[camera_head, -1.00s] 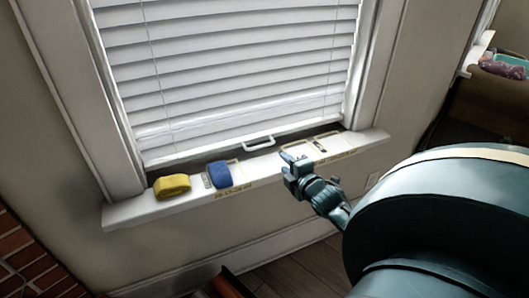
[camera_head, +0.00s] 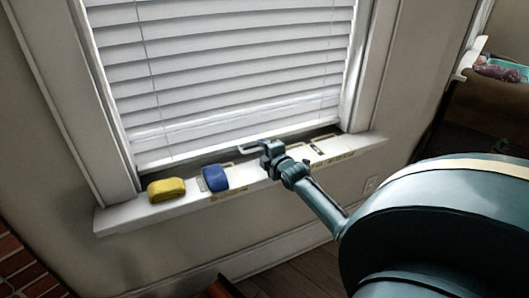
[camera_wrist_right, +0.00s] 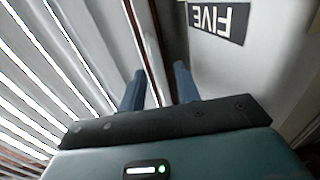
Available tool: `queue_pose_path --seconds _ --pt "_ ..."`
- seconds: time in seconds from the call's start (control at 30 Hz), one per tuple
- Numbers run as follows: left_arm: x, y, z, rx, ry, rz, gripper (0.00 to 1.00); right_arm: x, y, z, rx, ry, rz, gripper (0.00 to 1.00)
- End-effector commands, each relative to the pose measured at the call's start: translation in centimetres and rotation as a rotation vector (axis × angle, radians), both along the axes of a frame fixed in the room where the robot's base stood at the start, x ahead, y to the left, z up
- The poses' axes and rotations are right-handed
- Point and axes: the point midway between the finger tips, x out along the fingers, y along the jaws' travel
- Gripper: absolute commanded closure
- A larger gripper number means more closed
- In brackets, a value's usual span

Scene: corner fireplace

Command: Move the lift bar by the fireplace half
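The white lift bar (camera_head: 250,148) is a small handle at the bottom edge of the white blind (camera_head: 230,85), just above the window sill. Its right part is hidden behind my right gripper (camera_head: 268,149), which is at the bar. In the right wrist view my right gripper (camera_wrist_right: 158,88) has its two blue fingers apart, with a pale edge running between and beyond them. I cannot tell if that edge is the bar, or if the fingers touch it. My left gripper is not in view.
The white sill (camera_head: 120,217) carries a yellow folded cloth (camera_head: 166,189) and a blue one (camera_head: 215,177) to the left of my gripper. Labels and small outlined marks lie along the sill.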

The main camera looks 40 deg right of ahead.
Motion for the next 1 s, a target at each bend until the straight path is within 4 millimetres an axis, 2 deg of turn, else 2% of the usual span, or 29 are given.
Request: queue_pose_path --seconds 0.17,0.57,1.0 --pt "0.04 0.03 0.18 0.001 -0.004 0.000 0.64 -0.01 0.00 0.02 0.000 0.000 0.000 0.67" --pt "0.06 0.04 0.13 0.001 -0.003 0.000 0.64 -0.03 0.00 0.02 0.000 0.000 0.000 1.00" --pt "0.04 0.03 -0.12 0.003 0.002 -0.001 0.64 -0.02 0.03 0.05 0.000 0.000 0.000 1.00"
